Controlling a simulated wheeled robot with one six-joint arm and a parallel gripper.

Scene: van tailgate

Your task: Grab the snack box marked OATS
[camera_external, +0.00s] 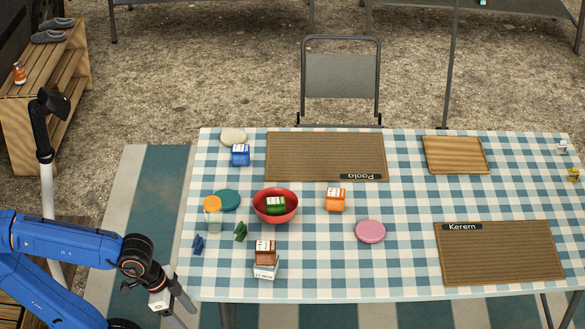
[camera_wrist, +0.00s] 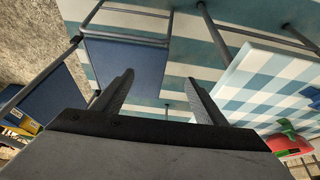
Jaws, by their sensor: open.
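Several small snack boxes stand on the checked table (camera_external: 400,202) in the external view, their labels too small to read, so I cannot tell which is marked OATS. A blue box (camera_external: 240,158) is at the back left. A green box (camera_external: 276,208) sits in the red bowl (camera_external: 290,213). An orange box (camera_external: 335,202) stands right of the bowl. A brown box (camera_external: 265,257) rests on a white box (camera_external: 265,270) near the front edge. My gripper (camera_wrist: 158,82) is open and empty in the wrist view, off the table's left front corner.
Two place mats, named Paola (camera_external: 320,155) and Kerem (camera_external: 500,255), lie on the table. A wooden board (camera_external: 456,155), a pink disc (camera_external: 370,231), a teal disc (camera_external: 228,199) and an orange-lidded jar (camera_external: 213,217) are there too. A folding chair (camera_external: 341,77) stands behind.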

